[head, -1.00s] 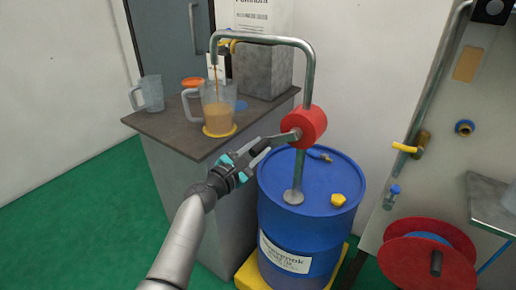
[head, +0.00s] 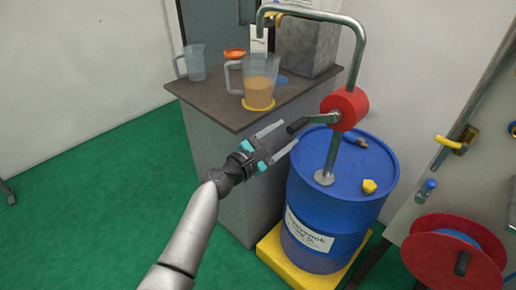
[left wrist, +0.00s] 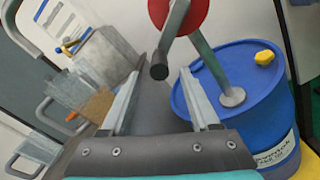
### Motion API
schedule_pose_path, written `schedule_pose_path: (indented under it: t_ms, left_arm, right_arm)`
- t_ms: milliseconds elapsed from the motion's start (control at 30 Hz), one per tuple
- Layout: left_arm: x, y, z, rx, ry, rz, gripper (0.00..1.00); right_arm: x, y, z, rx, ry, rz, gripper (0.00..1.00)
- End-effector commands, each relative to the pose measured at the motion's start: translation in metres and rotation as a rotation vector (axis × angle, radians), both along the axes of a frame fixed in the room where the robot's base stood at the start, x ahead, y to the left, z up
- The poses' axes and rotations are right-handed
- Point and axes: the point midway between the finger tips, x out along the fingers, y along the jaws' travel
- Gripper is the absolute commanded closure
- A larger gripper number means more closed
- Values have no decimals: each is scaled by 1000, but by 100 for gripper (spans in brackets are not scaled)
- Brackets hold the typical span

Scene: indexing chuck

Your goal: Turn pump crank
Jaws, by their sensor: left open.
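The red pump body (head: 344,108) sits on a grey pipe above the blue drum (head: 335,205). Its crank (head: 322,117) points left, ending in a dark handle (head: 298,124). My left gripper (head: 288,134) is open at the handle's end, fingers spread. In the left wrist view, the dark handle (left wrist: 159,71) shows between and just beyond the fingertips (left wrist: 162,72), apparently not gripped. The pump's bent spout (head: 300,15) reaches over a clear jug (head: 261,72) holding orange-brown liquid, on a yellow disc (head: 258,104). My right gripper is out of view.
An empty clear jug (head: 195,62) and an orange dish (head: 234,54) stand on the grey cabinet (head: 215,100). A yellow cap (head: 369,186) lies on the drum top. A red reel (head: 450,255) is at right. Green floor is free at left.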

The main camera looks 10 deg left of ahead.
Motion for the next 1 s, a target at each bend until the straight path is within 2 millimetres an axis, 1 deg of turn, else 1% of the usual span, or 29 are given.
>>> schedule_pose_path:
  t_ms: [33,233,400,500,700,1000]
  left_arm:
    - [-9,7,1,0,1,2,38]
    - [-41,27,0,2,3,1,38]
    - [-63,42,0,2,1,0,38]
    - [-72,49,-1,0,1,1,38]
    - [-80,54,0,0,0,-1,38]
    - [-80,54,0,0,0,0,38]
  right_arm:
    - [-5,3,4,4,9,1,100]
    - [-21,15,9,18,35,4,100]
    - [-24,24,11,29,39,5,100]
    - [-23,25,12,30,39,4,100]
    - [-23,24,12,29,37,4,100]
    - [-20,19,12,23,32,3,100]
